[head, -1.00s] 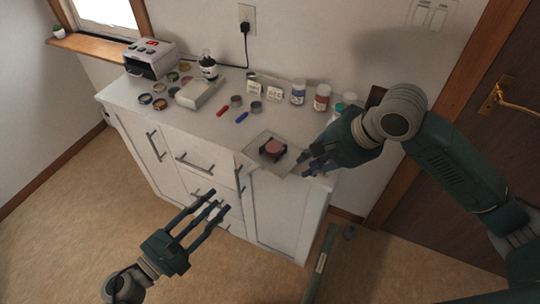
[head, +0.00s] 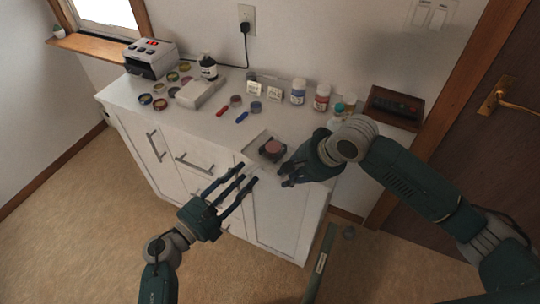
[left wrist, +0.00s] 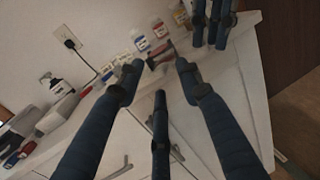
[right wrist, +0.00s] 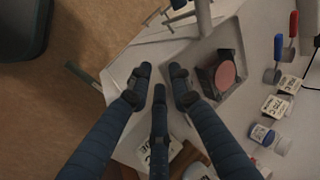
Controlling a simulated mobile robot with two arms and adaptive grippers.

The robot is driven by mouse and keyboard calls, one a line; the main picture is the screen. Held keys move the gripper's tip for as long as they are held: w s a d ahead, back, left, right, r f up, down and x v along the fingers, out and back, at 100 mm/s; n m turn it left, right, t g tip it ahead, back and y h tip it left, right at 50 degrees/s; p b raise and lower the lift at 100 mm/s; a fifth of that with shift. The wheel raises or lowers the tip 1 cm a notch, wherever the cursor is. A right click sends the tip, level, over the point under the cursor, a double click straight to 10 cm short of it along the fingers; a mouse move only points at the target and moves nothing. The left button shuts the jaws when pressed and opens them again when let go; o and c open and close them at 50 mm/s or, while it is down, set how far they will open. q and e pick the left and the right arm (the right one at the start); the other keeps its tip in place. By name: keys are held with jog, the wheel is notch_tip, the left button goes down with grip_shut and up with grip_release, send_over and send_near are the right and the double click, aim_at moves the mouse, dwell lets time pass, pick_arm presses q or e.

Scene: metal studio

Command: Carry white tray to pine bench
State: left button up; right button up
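The white tray (head: 253,147), pale and square, lies on the front right part of the white cabinet top. It carries a dark holder with a pink round piece (head: 274,147); both also show in the right wrist view, the tray (right wrist: 222,38) and the pink piece (right wrist: 225,73). My left gripper (head: 241,180) is open and empty, in front of the tray near the cabinet's front edge. My right gripper (head: 286,176) is open and empty, close to the tray's right side; contact cannot be told. I see no thing clearly recognisable as the pine bench.
Bottles (head: 298,92), paint tins (head: 160,104), a grey box (head: 202,92) and a device (head: 151,57) stand on the cabinet (head: 290,215) behind and left of the tray. A wooden box (head: 393,107) is at right. A long green bar (head: 321,262) is in front.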

pick_arm(q)
jog(key=c, duration=0.4)
pick_arm(e)
jog(key=c, duration=0.4)
pick_arm(q)
grip_shut()
pick_arm(e)
grip_shut()
